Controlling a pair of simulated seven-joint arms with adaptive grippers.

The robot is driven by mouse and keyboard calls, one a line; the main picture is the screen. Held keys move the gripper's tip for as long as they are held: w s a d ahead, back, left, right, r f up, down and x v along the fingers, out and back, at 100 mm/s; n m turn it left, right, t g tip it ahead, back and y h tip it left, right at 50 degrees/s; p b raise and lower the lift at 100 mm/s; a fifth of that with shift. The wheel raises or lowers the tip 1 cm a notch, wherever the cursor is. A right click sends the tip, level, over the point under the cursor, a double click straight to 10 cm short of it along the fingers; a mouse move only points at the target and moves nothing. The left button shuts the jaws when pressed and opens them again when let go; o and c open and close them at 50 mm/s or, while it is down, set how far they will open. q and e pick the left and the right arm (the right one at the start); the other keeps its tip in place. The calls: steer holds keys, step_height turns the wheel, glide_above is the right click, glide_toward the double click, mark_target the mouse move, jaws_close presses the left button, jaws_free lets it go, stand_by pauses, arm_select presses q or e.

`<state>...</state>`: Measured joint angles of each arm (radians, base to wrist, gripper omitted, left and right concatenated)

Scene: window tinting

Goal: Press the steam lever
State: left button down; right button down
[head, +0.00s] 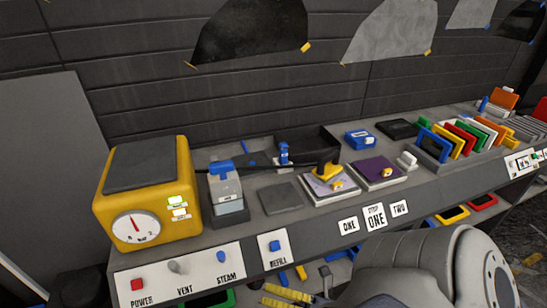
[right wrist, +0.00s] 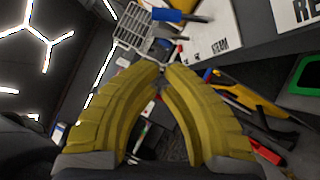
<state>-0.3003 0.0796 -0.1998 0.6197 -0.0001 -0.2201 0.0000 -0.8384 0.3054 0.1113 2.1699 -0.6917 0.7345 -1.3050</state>
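The steam lever (head: 221,256) is a small blue lever above the STEAM label on the white control panel (head: 201,265). In the right wrist view, a blue handle that looks like this lever (right wrist: 174,15) sticks out from the panel at the top, beyond the fingertips. My right gripper (head: 276,290) shows as yellow ribbed fingers low in the head view, right of and below the STEAM label. In the right wrist view (right wrist: 162,68) its fingertips are together with nothing between them. It is apart from the lever. My left gripper is in neither view.
A red POWER button (head: 137,284) and grey VENT knob (head: 176,267) share the panel. A blue REFILL button (head: 275,246) sits to the right. A yellow machine (head: 188,211) with a dial stands behind. Tools lie below the bench edge, near my right gripper.

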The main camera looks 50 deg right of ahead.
steer(key=shift+v, duration=0.8)
steer(key=shift+w, duration=0.1)
